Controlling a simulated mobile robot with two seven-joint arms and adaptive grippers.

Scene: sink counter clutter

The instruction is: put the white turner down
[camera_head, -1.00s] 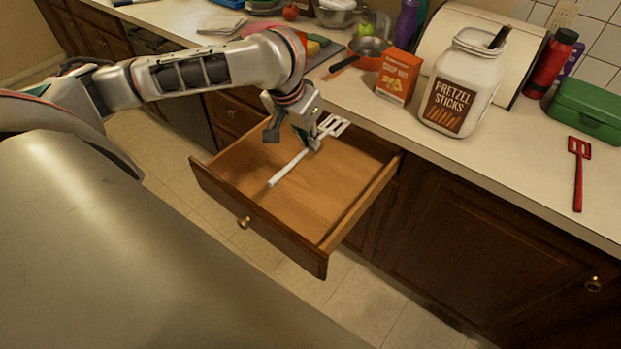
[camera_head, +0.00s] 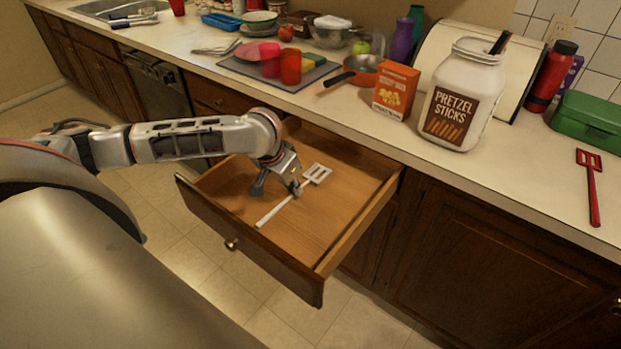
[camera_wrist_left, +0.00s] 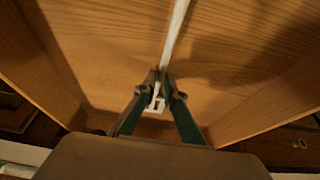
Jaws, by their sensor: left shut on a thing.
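The white turner (camera_head: 275,211) is inside the open wooden drawer (camera_head: 333,233), low over its floor, with its slotted head towards the back right and its handle end towards the front. My left gripper (camera_head: 296,190) is down in the drawer and shut on the turner's handle near the head. In the left wrist view the two fingers (camera_wrist_left: 160,98) close on the white turner (camera_wrist_left: 175,32), whose head is partly hidden by the gripper. I cannot tell whether the turner touches the drawer floor. My right gripper is not in view.
The drawer sticks out below the counter. Above it stand an orange soup mix box (camera_head: 396,90), a pretzel sticks jar (camera_head: 464,95) and a pan (camera_head: 363,69). A red turner (camera_head: 592,188) lies at the right. The drawer's right part is bare.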

